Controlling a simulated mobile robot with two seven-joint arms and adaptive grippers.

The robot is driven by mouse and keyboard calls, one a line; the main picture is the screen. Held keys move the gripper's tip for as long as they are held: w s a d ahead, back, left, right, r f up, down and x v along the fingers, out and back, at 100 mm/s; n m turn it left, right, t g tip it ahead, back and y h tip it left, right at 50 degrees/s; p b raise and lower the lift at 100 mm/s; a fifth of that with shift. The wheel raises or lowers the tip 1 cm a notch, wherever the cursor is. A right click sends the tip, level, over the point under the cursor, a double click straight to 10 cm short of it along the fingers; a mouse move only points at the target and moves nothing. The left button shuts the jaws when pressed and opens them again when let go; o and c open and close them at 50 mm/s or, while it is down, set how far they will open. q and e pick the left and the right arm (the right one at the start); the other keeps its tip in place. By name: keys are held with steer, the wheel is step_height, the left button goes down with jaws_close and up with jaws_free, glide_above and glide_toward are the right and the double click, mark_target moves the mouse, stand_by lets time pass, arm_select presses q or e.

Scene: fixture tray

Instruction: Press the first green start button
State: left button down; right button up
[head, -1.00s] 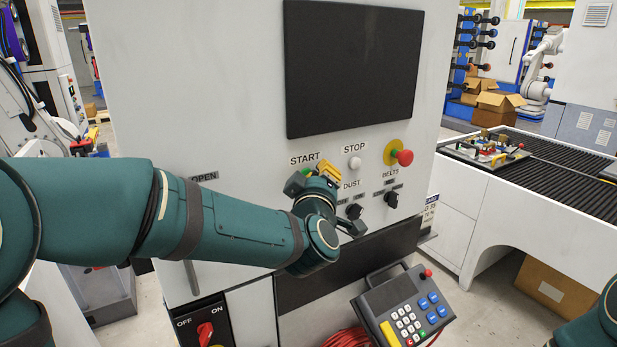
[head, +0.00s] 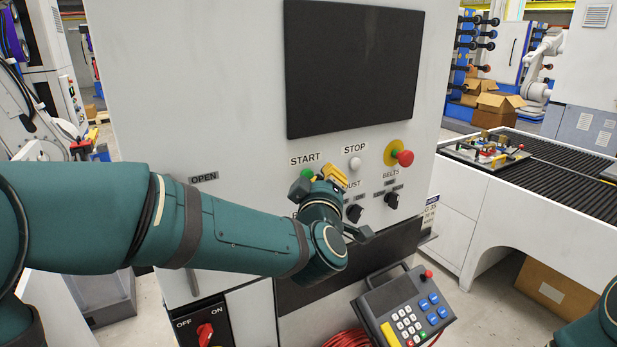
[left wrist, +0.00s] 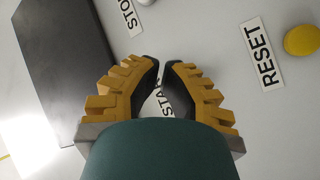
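The green start button (head: 307,173) is on the white machine panel under the START label (head: 305,159). In the head view it shows just left of and above my left gripper (head: 328,176), which is close to the panel. Whether they touch I cannot tell. In the left wrist view, the yellow fingers with black pads (left wrist: 161,64) come nearly together at the tips, with nothing between them. Part of the START label (left wrist: 167,106) shows between the fingers there, and the green button is hidden. My right gripper is out of view; only part of my right arm shows at bottom right.
A white stop button (head: 355,163), a red emergency knob (head: 404,158) and black switches (head: 391,200) are to the right. A yellow button (left wrist: 302,40) beside a RESET label shows in the wrist view. A keypad pendant (head: 404,305) hangs below. A black screen (head: 352,70) is above.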

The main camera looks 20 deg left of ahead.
arm_select(q)
steer(key=shift+s+d, duration=1.75)
steer(key=shift+d, duration=0.05)
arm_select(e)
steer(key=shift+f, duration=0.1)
